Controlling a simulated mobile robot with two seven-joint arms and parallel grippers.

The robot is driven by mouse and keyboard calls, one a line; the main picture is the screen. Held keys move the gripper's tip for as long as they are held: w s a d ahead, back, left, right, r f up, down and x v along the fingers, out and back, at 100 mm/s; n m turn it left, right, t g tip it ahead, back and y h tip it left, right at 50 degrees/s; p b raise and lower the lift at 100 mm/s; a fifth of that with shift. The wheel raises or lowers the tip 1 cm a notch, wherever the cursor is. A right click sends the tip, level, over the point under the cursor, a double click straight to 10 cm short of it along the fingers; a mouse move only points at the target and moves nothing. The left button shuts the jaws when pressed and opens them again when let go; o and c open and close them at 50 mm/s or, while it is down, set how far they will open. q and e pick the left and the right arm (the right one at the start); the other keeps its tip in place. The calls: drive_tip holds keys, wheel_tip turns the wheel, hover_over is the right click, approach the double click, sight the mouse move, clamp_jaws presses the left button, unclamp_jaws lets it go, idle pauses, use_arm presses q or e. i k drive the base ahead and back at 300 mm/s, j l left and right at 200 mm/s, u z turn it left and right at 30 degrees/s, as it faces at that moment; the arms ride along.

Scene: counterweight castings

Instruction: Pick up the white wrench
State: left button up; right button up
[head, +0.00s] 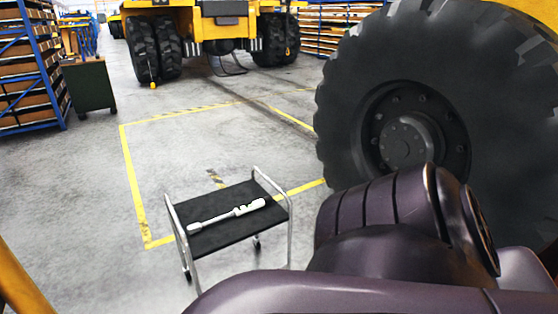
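The white wrench (228,216) lies on the black top of a small cart (222,236) with bent metal rails at its two ends. The wrench has a thicker handle with a green mark toward the right and a small head toward the left. Nothing touches it but the cart top. Neither of my grippers shows. A dark purple part of my own body fills the lower right and hides part of the floor there.
A huge tyre (432,90) stands close at the right. A green cabinet (89,87) and blue racks (32,65) stand at the left. A yellow vehicle (215,25) is at the back. Open floor (90,190) with yellow lines lies left of and behind the cart.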

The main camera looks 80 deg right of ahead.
sight(193, 228)
drive_tip(key=z, duration=1.95)
drive_tip(key=u, duration=0.3)
drive_tip(key=i+l+u, duration=0.15)
drive_tip(key=l+u, duration=0.15)
drive_tip(key=i+l+u, duration=0.25)
drive_tip(key=l, duration=0.2)
drive_tip(key=i+l+u, duration=0.15)
drive_tip(key=l, duration=0.7)
drive_tip(key=l+u, duration=0.2)
drive_tip(key=l, duration=0.65)
drive_tip(key=i+l, duration=0.1)
drive_tip(key=l, duration=0.45)
drive_tip(key=i+l, duration=0.1)
drive_tip(key=l, duration=0.4)
drive_tip(key=i+l, duration=0.1)
drive_tip(key=l, duration=0.45)
